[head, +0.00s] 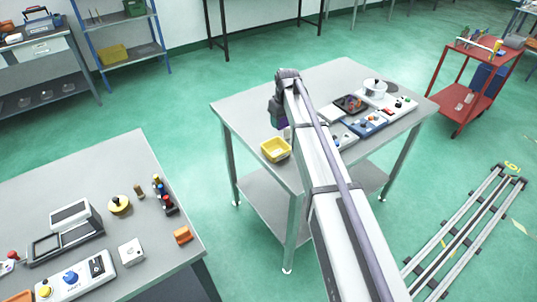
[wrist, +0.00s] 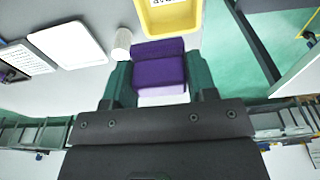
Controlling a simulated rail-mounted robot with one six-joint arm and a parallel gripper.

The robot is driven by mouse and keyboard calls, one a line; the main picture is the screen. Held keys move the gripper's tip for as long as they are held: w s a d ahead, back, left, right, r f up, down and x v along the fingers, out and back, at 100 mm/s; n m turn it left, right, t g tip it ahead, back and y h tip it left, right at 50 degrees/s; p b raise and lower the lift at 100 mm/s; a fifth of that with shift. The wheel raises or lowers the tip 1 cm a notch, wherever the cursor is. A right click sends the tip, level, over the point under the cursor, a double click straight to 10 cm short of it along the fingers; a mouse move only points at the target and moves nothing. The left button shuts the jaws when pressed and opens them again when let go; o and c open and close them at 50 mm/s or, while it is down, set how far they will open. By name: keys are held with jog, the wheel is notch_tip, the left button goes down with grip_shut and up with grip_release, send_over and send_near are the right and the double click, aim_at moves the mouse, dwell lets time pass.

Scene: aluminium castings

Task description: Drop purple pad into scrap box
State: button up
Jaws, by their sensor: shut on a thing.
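The purple pad (wrist: 158,72) is in the wrist view, held between the two green fingers of my gripper (wrist: 157,82). My gripper is shut on it. The yellow box (wrist: 170,18), with a white label on its wall, lies just ahead of the pad in the wrist view; its far part is cut off by the frame edge. In the head view the yellow box (head: 276,150) stands at the near left corner of the middle table, just below the end of my arm.
A white cylinder (wrist: 121,43) stands close to the left of the pad, with a white tray (wrist: 68,45) beyond it. The middle table (head: 240,103) also bears a pot (head: 374,87) and several trays. Its left part is bare. Another table (head: 110,165) stands at left.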

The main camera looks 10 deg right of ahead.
notch_tip(320, 180, down, 6)
jog(key=b, duration=0.5)
jog(key=shift+r+b, duration=0.1)
jog(key=shift+b, duration=0.25)
jog(key=o, duration=0.9)
jog(key=r+p, duration=0.7)
jog(key=s+r+p, duration=0.1)
jog(key=r+p, duration=0.3)
jog(key=shift+s+d, duration=0.1)
jog(key=shift+d, duration=0.15)
jog(key=shift+f, duration=0.15)
jog(key=s+m, duration=0.1)
jog(key=s, duration=0.9)
jog(key=s+f+m+b, duration=0.1)
jog(key=s+m, duration=0.1)
jog(key=s, duration=0.9)
jog(key=s+f+m+g+b, duration=0.1)
jog(key=s+m, duration=0.1)
jog(key=s, duration=0.9)
jog(key=shift+a+f+h, duration=0.15)
jog(key=shift+a+h, duration=0.1)
jog(key=shift+h, duration=0.05)
